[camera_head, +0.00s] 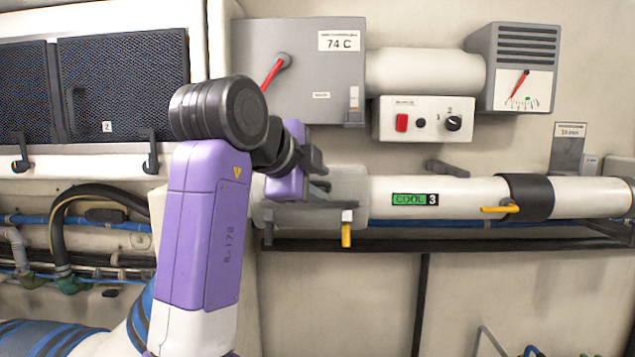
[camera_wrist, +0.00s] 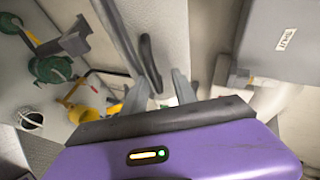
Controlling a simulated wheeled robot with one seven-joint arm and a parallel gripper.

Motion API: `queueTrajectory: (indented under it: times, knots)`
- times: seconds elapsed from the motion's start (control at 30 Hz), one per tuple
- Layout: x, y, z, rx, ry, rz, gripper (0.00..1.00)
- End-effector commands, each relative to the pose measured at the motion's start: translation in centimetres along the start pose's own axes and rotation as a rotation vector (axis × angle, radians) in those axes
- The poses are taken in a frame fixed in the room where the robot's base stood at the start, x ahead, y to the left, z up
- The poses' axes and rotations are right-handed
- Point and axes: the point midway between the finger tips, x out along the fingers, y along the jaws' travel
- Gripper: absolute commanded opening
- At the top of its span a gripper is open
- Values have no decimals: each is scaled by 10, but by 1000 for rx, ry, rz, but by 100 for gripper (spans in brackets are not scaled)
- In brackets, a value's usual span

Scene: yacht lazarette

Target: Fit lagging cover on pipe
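The white pipe (camera_head: 455,190) runs level along the wall in the head view, with a green "COOL 3" label. A grey sleeve-like piece (camera_head: 350,185), which looks like the lagging cover, sits at the pipe's left part, with a yellow latch (camera_head: 346,235) hanging below. Whether it wraps fully around the pipe is hidden. My gripper (camera_head: 318,180) is in front of this piece. In the wrist view my gripper's fingers (camera_wrist: 160,92) stand apart, with a dark bar-shaped handle (camera_wrist: 149,62) near and partly between them. Firm contact is not visible.
A black band (camera_head: 525,197) with a yellow lever (camera_head: 497,208) sits on the pipe's right part. Above are a grey box (camera_head: 300,80), a white switch panel (camera_head: 423,118) and a gauge box (camera_head: 525,70). A dark rail (camera_head: 400,245) runs below the pipe.

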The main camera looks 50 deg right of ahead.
Motion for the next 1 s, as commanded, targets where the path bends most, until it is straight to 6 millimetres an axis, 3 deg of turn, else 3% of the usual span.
queueTrajectory:
  times: [0.37,0.8,1.0]
  knots:
    - [-4,2,1,-2,-1,4,36]
    - [-67,1,1,-1,-2,1,36]
    - [-78,1,0,-1,0,2,36]
